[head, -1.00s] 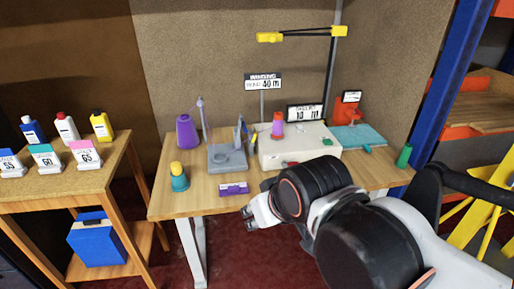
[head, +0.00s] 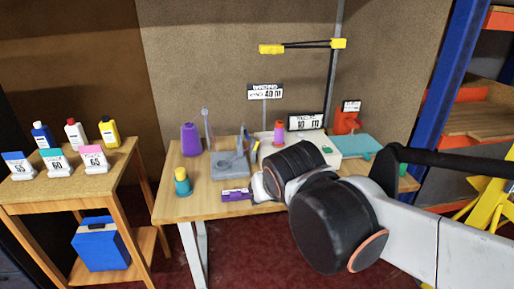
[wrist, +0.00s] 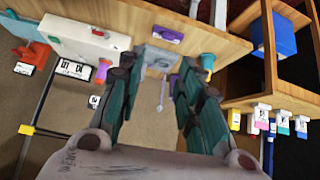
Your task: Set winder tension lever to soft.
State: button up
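A white machine box (head: 328,154) stands at the back right of the workbench, with an orange-and-purple spool (head: 279,132) by it. It also shows in the wrist view (wrist: 75,37), with a small red part (wrist: 98,33) and a green part (wrist: 53,38) on it. A grey device (head: 230,163) with an upright blue part stands to its left. I cannot tell for sure which part is the tension lever, nor its setting. My gripper (wrist: 157,85) is open and empty, its fingers apart. In the head view my arm hides most of it and the white box's front.
A purple box (head: 236,194) lies near the bench's front edge. Signs (head: 306,121) rise at the back. A side table (head: 30,192) holds several bottles.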

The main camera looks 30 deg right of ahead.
aim_at(257, 144)
jog(key=w+d+f+m+t+h, duration=0.15)
jog(key=w+d, duration=0.25)
jog(key=w, duration=0.4)
jog(key=w+d+r+m+t+h, duration=0.15)
jog(key=w+d, duration=0.25)
jog(key=w, duration=0.5)
jog(key=w+d+f+m+t+h, duration=0.15)
jog(key=w+d, duration=0.25)
jog(key=w, duration=0.4)
jog(key=w+d+f+m+t+h, duration=0.1)
jog(key=w+f+t, duration=0.1)
jog(key=w+f, duration=0.55)
jog(key=w+d+f+m+t+h, duration=0.15)
jog(key=w+f, duration=0.25)
jog(key=f, duration=0.7)
jog(key=shift+y, duration=0.4)
jog(key=b+x, duration=0.4)
jog(key=x, duration=0.9)
jog(key=shift+f, duration=0.2)
jog(key=shift+w+d+r, duration=0.1)
jog(key=shift+w+d, duration=0.15)
jog(key=shift+w, duration=0.25)
grip_shut()
